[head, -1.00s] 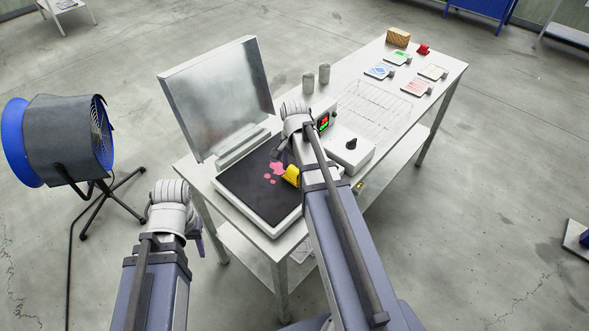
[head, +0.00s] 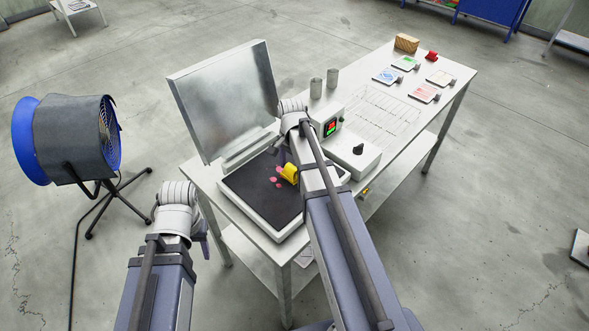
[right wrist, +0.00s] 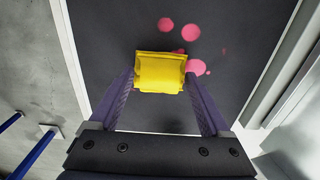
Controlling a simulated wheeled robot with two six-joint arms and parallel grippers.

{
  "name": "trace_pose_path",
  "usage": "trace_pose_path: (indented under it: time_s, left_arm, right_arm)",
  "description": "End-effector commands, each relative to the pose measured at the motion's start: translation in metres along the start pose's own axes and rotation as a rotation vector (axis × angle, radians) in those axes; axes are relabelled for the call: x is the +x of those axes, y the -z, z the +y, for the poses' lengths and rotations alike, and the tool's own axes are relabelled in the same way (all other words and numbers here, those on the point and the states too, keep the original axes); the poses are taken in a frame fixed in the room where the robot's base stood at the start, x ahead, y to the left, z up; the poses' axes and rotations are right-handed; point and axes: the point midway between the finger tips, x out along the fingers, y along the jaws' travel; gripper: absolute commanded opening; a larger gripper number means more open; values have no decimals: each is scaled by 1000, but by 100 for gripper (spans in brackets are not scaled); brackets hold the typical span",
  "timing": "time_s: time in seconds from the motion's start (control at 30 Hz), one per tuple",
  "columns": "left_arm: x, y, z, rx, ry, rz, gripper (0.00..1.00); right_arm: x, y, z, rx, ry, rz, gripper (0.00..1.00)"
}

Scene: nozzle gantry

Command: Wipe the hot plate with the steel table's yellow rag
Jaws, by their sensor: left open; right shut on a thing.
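The hot plate (head: 250,190) is a black square surface in a white frame on the steel table (head: 430,127). Pink spots (head: 275,183) lie on the black surface; several rounded spots (right wrist: 188,33) also show in the right wrist view. My right gripper (right wrist: 160,78) is shut on the yellow rag (right wrist: 160,70), over the plate and beside the spots; a spot is partly hidden by the rag. The rag (head: 290,173) shows in the head view, partly behind my right arm. My left gripper (head: 204,242) is open and empty, left of the table's front corner.
A metal panel (head: 225,100) stands upright behind the plate. A blue fan (head: 70,140) stands on the floor at left.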

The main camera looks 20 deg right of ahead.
Motion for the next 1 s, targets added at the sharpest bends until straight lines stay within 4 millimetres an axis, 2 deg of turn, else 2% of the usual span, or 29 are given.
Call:
trace_pose_path:
  time_s: [0.17,0.53,0.83,1.0]
  left_arm:
    - [1,0,0,0,0,0,50]
    - [3,0,0,0,0,0,50]
    - [3,0,0,0,0,0,50]
    - [2,0,0,0,0,0,50]
  right_arm:
    - [1,0,-6,0,0,0,37]
    - [3,0,-36,-1,0,0,37]
    - [3,0,-41,0,2,0,37]
    - [2,1,-52,0,2,0,37]
